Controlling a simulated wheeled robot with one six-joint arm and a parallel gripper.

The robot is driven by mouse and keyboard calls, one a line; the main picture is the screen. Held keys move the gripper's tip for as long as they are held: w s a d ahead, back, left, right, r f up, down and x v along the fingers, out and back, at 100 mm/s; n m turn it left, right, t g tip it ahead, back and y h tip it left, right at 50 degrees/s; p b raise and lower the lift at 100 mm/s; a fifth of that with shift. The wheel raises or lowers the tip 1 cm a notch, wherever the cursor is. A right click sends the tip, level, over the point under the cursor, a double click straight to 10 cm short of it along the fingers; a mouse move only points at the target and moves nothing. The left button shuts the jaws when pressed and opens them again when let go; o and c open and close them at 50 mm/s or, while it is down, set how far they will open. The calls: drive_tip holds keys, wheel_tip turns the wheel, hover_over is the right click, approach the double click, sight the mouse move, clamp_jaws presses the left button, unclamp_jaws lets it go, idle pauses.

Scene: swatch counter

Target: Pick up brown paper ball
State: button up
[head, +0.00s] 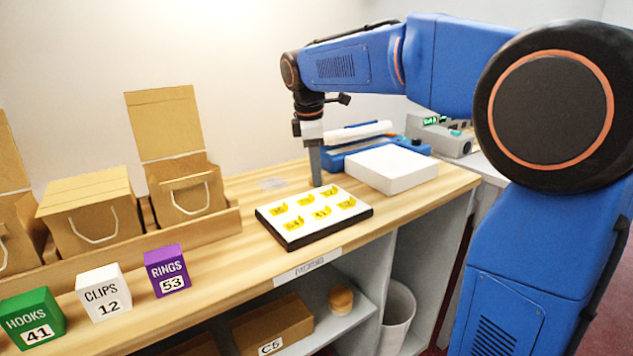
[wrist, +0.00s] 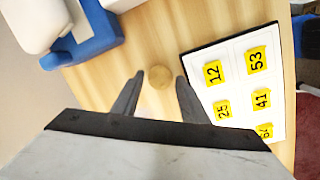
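A small round tan-brown ball (wrist: 160,77), matching the brown paper ball, lies on the wooden counter in the wrist view. My gripper (wrist: 160,88) is open, with one finger on each side of the ball in that view. A gap shows between the ball and each finger; whether the fingertips are down at its height I cannot tell. In the head view my gripper (head: 316,180) points straight down just behind the white board. The ball is not visible there, probably hidden by the gripper.
The white board with yellow number tags (head: 330,224) lies close beside my gripper. A white box (head: 392,170) and a blue device (head: 345,150) stand to the right and behind. Cardboard boxes (head: 88,212) and labelled blocks (head: 103,292) fill the left.

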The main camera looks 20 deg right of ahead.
drive_tip(key=shift+w+d+f, duration=0.1)
drive_tip(key=shift+f, duration=0.6)
drive_tip(key=shift+c, duration=0.2)
drive_tip(key=c, duration=0.8)
drive_tip(key=shift+r, duration=0.1)
